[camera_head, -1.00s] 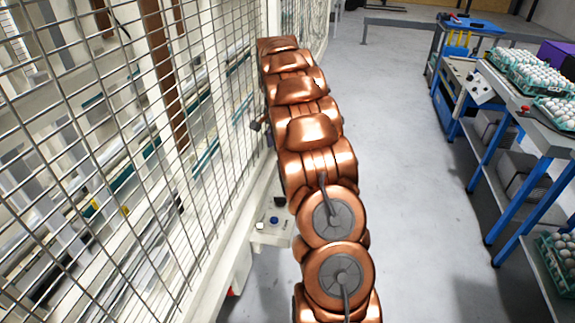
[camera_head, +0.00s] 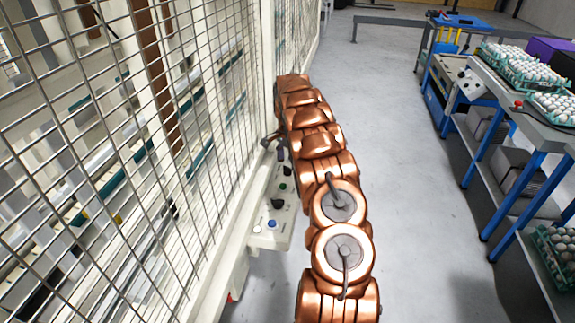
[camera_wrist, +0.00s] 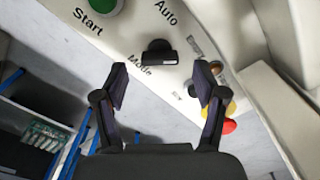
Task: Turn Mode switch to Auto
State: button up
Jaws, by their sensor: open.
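The Mode switch is a black knob (camera_wrist: 159,52) on a pale control panel (camera_wrist: 125,35). In the wrist view the word Mode is printed by it and the word Auto lies above it. My gripper (camera_wrist: 160,82) is open, with its two dark fingers apart on either side of the knob's line, and the knob shows beyond the gap between the tips. I cannot tell the exact distance, but nothing is held. In the head view the panel (camera_head: 272,238) hangs by the fence, and my gripper (camera_head: 274,140) is at its upper end, partly hidden by my copper arm.
A green Start button (camera_wrist: 103,4) and a red button (camera_wrist: 229,127) are on the same panel. A wire fence (camera_head: 120,150) runs along the left. A workbench (camera_head: 545,130) with egg trays (camera_head: 520,68) stands right. Grey floor between is clear.

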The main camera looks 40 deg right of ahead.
aim_at(288, 170)
jog(key=shift+f, duration=1.25)
jog(key=shift+c, duration=0.2)
jog(key=c, duration=1.1)
